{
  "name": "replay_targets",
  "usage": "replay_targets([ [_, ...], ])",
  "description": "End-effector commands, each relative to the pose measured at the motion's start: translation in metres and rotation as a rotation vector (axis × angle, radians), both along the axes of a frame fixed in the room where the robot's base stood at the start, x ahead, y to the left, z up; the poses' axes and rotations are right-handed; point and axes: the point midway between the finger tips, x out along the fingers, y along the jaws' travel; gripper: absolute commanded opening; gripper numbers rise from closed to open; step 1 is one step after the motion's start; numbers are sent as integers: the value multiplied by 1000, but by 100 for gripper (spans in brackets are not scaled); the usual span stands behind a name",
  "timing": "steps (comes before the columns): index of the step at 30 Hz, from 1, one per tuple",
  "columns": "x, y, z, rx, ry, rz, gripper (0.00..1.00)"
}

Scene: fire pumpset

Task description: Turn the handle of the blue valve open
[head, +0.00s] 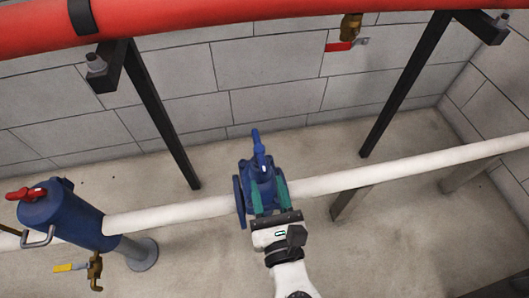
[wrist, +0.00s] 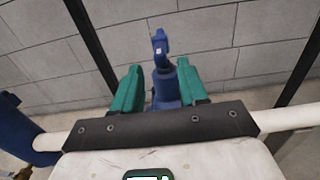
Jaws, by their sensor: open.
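The blue valve (head: 262,185) sits on the white horizontal pipe near the middle of the head view, with round flanges at its sides. Its blue handle (head: 258,146) stands up from the top. In the wrist view the valve body (wrist: 166,90) shows between the fingers, and the handle (wrist: 160,48) rises beyond them. My gripper (head: 268,200) reaches in from the near side, its teal fingers over the front of the valve body. In the wrist view my gripper (wrist: 158,88) is open, a finger on each side of the valve. Contact cannot be told.
A thick red pipe (head: 200,25) crosses above, on dark braces (head: 160,115). A white pipe (head: 400,168) runs both ways from the valve. A blue cylinder (head: 65,212) with a red handle stands left. A brass valve with a red lever (head: 340,46) hangs above. Bare floor lies around.

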Motion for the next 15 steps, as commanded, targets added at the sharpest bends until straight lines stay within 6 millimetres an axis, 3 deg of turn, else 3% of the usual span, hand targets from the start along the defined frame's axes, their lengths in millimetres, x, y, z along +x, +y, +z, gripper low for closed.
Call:
replay_targets([
  [9, 56, 15, 1, 2, -1, -3, 43],
  [15, 78, 21, 0, 3, 0, -3, 43],
])
